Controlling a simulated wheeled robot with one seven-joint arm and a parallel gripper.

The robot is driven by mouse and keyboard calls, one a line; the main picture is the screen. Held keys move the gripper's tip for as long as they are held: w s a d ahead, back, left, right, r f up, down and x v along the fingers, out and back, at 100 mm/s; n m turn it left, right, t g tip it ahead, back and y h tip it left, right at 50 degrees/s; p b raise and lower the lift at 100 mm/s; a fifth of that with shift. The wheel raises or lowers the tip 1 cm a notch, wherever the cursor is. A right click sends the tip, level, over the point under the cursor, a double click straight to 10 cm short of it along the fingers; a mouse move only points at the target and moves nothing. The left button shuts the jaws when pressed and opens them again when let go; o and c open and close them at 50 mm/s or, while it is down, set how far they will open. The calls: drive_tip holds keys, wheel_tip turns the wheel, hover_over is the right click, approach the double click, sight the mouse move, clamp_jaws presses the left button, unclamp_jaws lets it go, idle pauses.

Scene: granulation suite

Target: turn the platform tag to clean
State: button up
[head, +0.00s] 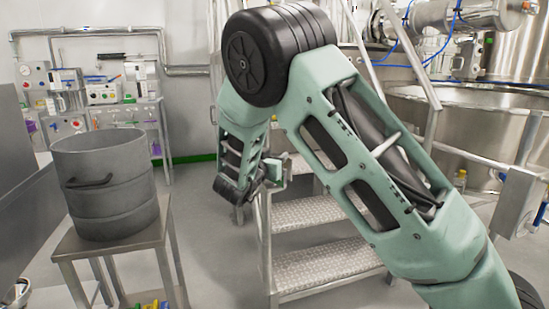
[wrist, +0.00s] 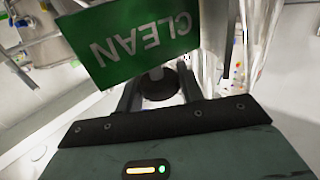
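The green platform tag (wrist: 140,45) fills the upper middle of the wrist view. Its face reads CLEAN in white letters, upside down in that view. My gripper (wrist: 160,78) is right at the tag, with its two dark fingers apart at their bases. The tag covers the fingertips, so I cannot tell whether they grip it. A dark round part with a grey stub shows between the fingers. In the head view my gripper (head: 272,174) is beside the steps' left rail, small and partly hidden by my own arm. The tag's face cannot be made out there.
Metal platform steps (head: 325,262) with handrails stand in the middle. A grey steel drum (head: 108,185) sits on a small steel table (head: 135,242) at the left. A large steel vessel (head: 460,125) stands at the right. Shelves of instruments (head: 100,95) line the back wall.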

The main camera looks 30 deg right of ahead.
drive_tip(key=shift+n+t, duration=0.3)
drive_tip(key=shift+t, duration=0.1)
drive_tip(key=n+t+y+b, duration=0.1)
drive_tip(key=t+y, duration=0.1)
drive_tip(key=n+t+y+b, duration=0.1)
drive_tip(key=n+t+y, duration=0.1)
drive_tip(key=shift+s+f+n, duration=0.1)
drive_tip(key=shift+f+n, duration=0.1)
drive_tip(key=shift+n, duration=0.1)
drive_tip(key=n+t+y+b, duration=0.1)
drive_tip(key=y, duration=0.1)
drive_tip(key=n+t+y+b, duration=0.1)
drive_tip(key=n+y+b, duration=0.1)
drive_tip(key=y, duration=0.1)
drive_tip(key=shift+d+f+t, duration=0.1)
drive_tip(key=shift+t, duration=0.3)
drive_tip(key=n+t+y+b, duration=0.1)
drive_tip(key=n+y+b, duration=0.1)
drive_tip(key=n+y, duration=0.1)
drive_tip(key=shift+y, duration=0.4)
drive_tip(key=shift+r+n+y, duration=0.15)
drive_tip(key=shift+n+y, duration=0.75)
drive_tip(key=shift+y, duration=0.55)
drive_tip(key=shift+r+n+y, duration=0.1)
drive_tip(key=shift+n+y, duration=0.8)
drive_tip(key=shift+y, duration=0.55)
drive_tip(key=shift+a+y, duration=0.2)
drive_tip(key=shift+y, duration=0.1)
drive_tip(key=o, duration=1)
